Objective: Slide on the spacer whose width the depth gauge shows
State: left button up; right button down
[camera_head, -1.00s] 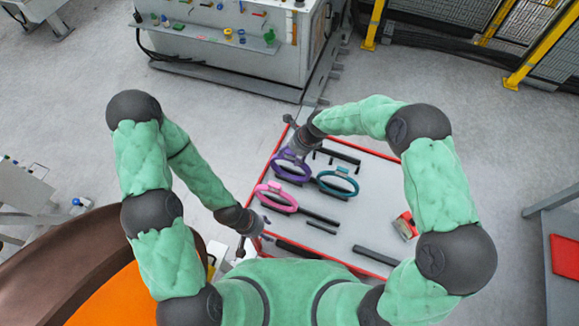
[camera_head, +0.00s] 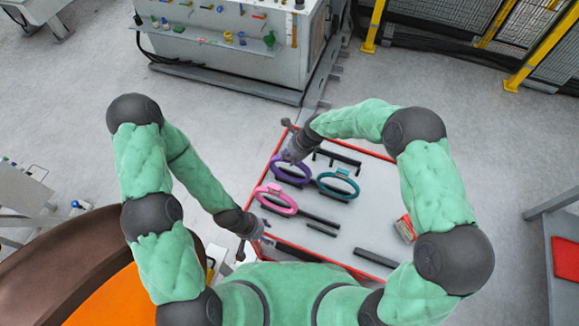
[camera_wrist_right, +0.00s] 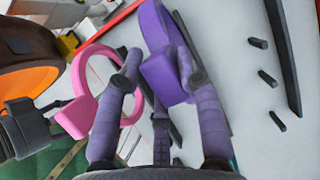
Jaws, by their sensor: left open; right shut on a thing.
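A purple ring spacer (camera_head: 301,184) with a block-like tab is at the left of the red-edged table. My right gripper (camera_head: 290,156) is shut on it; in the right wrist view the fingers (camera_wrist_right: 157,65) straddle the purple tab (camera_wrist_right: 167,78). A teal ring spacer (camera_head: 325,189) lies to its right, and a pink ring spacer (camera_head: 277,210) lies nearer me; the pink ring also shows in the wrist view (camera_wrist_right: 82,115). My left gripper (camera_head: 256,238) is open and empty at the table's near left edge. I cannot make out a gauge reading.
A small red and grey object (camera_head: 404,228) stands at the table's right. Black bars (camera_head: 376,257) lie on the table (camera_head: 355,225). A large brown and orange wheel (camera_head: 110,285) fills the lower left.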

jog(key=shift+r+p, duration=3.15)
jog(key=shift+r, duration=1.15)
